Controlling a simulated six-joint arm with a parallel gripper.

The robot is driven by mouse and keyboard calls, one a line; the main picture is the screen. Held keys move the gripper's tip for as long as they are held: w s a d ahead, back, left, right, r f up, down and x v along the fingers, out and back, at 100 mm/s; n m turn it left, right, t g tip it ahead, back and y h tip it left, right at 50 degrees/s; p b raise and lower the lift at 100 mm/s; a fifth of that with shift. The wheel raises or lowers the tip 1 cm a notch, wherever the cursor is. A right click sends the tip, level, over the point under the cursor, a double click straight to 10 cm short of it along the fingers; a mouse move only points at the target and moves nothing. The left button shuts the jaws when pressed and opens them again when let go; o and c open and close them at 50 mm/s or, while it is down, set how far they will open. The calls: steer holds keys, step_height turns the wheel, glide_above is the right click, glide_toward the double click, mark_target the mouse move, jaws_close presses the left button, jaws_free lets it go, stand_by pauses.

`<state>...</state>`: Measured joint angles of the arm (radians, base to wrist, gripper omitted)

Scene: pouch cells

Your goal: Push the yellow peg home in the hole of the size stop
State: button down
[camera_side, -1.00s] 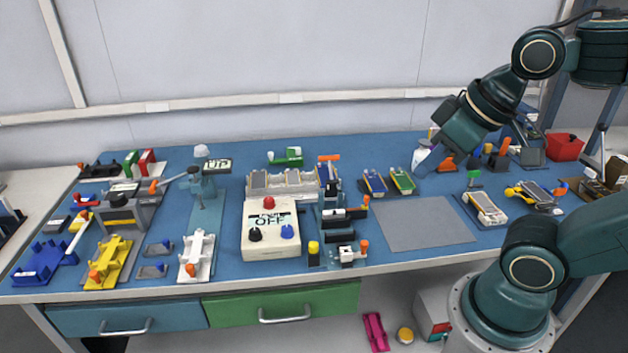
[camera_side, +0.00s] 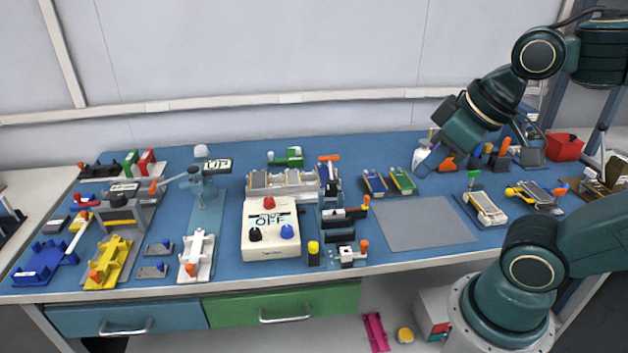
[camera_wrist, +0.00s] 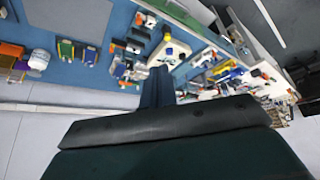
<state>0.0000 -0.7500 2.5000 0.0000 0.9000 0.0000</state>
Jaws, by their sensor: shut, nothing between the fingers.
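The yellow peg (camera_side: 313,247) stands upright at the front of the bench, its yellow head on top of a small dark block (camera_side: 314,260), which looks like the size stop. The hole is hidden under the head, and I cannot tell how deep the peg sits. My gripper (camera_side: 424,170) is well to the right and farther back, above the bench near a white bottle. It is shut and empty.
A cream switch box (camera_side: 270,247) stands left of the peg. A dark fixture with an orange lever (camera_side: 330,158) stands behind it, and a small white part with an orange knob (camera_side: 346,255) is to its right. A grey mat (camera_side: 420,224) is bare.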

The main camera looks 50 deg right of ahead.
steer(key=c, duration=1.2)
jaws_free()
steer(key=shift+o, duration=0.2)
steer(key=shift+w, duration=0.1)
